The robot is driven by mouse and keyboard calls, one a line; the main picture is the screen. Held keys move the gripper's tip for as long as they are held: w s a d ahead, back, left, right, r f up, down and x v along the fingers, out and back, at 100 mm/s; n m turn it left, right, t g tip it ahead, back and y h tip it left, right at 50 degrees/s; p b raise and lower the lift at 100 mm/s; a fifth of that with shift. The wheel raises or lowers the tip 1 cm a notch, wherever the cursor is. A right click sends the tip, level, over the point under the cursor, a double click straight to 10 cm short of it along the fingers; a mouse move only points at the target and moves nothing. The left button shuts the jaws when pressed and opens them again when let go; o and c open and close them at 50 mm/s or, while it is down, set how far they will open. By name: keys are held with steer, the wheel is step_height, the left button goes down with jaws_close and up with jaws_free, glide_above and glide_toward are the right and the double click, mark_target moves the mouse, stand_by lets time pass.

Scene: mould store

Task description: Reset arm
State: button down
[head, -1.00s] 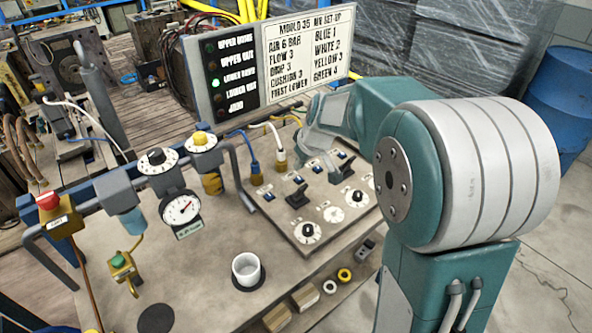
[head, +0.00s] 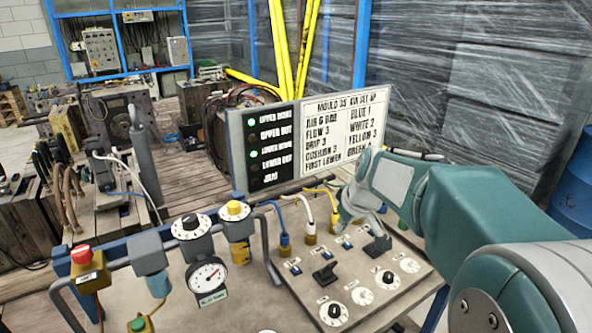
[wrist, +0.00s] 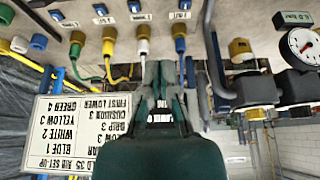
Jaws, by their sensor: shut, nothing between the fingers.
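My gripper (head: 352,208) is over the far right part of the sloping control panel (head: 385,292), in front of the sign. It is shut and empty. In the wrist view, which is upside down, its grey fingers (wrist: 160,72) point toward the row of hose fittings, with a white hose (wrist: 143,50) and a blue hose (wrist: 179,62) close by. I cannot tell whether the fingers touch anything. In the head view a black lever (head: 378,243) stands just below the gripper. My arm fills the right side of the head view.
A sign board (head: 345,130) stands behind the panel; its upper home and lower home lamps are lit green. A gauge (head: 208,275), dial knobs (head: 190,225) and a red button (head: 82,254) are along a pipe at left. Wrapped stacks (head: 465,95) stand behind.

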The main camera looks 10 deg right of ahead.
steer(key=s+a+m+h, duration=0.1)
steer(key=s+a+m, duration=0.1)
steer(key=s, duration=1)
steer(key=s+a+m+t, duration=0.1)
steer(key=s+m, duration=0.1)
steer(key=s, duration=1)
steer(key=shift+s+a+r+h, duration=0.15)
steer(key=shift+a+r+h, duration=0.2)
steer(key=shift+r+h, duration=0.1)
